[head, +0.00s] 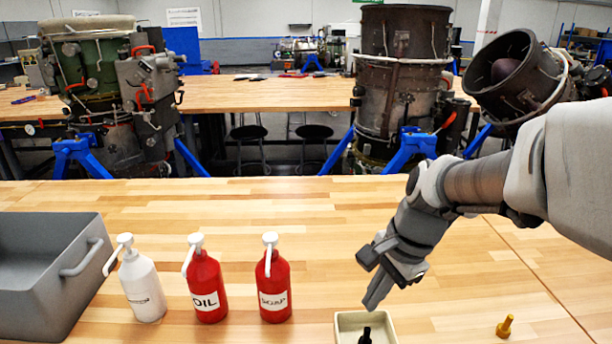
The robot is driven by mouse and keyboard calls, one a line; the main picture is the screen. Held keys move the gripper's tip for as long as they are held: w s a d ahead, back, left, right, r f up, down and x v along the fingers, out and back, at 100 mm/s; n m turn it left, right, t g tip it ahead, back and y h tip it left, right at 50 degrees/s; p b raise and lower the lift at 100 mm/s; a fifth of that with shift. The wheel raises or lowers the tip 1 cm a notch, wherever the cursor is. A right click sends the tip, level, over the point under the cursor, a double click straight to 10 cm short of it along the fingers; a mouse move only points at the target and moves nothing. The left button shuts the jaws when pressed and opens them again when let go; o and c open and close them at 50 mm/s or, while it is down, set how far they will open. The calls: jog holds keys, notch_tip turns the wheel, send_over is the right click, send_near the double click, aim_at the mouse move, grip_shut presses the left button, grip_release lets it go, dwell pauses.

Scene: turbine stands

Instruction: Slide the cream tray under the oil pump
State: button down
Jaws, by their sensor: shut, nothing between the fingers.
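The cream tray (345,322) is at the bottom edge of the head view, partly cut off, with a small black object (365,336) in it. The oil pump (206,285) is a red bottle with a white pump head and an "OIL" label. It stands upright on the table, to the left of the tray and apart from it. My gripper (374,300) is shut and empty, pointing down above the tray's far side. Whether its fingertips touch the tray cannot be told.
A red "SOAP" pump (274,288) stands between the oil pump and tray. A white pump bottle (141,287) and a grey bin (50,270) are at left. A yellow bolt-like piece (505,327) is at right. The wooden table (250,205) is clear behind the bottles.

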jog(key=w+f+m+g, duration=0.1)
jog(key=w+f+m, duration=0.2)
jog(key=f+m, duration=0.25)
jog(key=b, duration=0.3)
send_near(347, 336)
jog(key=shift+y, duration=0.4)
jog(key=a+f, duration=0.1)
jog(key=s+a+f, duration=0.1)
jog(key=f, duration=0.1)
jog(key=s+f, duration=0.1)
jog(key=f, duration=0.1)
jog(key=shift+s+a+f, duration=0.25)
jog(key=shift+a, duration=0.15)
jog(key=a+p, duration=1.4)
jog(key=a, duration=2)
jog(key=shift+a, duration=0.25)
jog(key=shift+d+r+p, duration=0.1)
jog(key=shift+p, duration=0.2)
